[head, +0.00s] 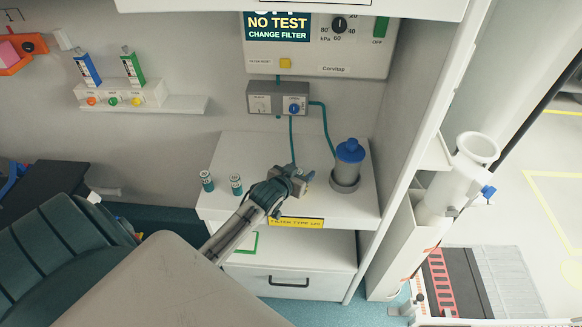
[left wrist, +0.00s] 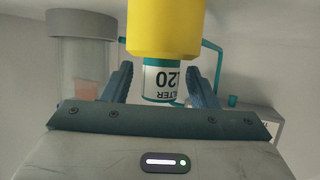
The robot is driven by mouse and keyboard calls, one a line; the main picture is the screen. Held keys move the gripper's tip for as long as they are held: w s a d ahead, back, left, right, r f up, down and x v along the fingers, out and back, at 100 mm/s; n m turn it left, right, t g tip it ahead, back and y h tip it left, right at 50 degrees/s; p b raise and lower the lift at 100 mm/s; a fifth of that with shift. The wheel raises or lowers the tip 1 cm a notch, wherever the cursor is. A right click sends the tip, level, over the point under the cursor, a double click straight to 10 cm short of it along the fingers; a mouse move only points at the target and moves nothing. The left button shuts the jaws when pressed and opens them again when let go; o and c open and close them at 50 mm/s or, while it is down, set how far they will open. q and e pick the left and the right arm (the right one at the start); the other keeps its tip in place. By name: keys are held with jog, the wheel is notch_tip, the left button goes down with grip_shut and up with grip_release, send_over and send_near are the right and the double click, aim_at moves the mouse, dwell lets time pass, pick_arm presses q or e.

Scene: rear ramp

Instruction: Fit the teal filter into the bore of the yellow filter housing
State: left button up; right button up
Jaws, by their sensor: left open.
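The yellow filter housing (left wrist: 163,35) fills the top middle of the left wrist view. The teal filter (left wrist: 160,80), with a white label whose print is upside down, shows directly below the housing's rim. Its upper end is out of sight at the rim, and I cannot tell how deep it sits in the bore. My left gripper (left wrist: 163,85) is open, with one blue-grey finger on each side of the filter and gaps between. In the head view my left gripper (head: 297,180) is over the white counter's front and hides most of the housing and filter. My right gripper is in neither view.
Two small teal-and-white cylinders (head: 222,183) stand on the white counter (head: 262,148), left of my gripper. A drawer (head: 290,280) is below.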

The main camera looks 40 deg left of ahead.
pick_arm(q)
jog(key=b+v, duration=0.2)
jog(key=v, duration=0.8)
jog(key=shift+s, duration=0.15)
jog(key=shift+a, duration=0.1)
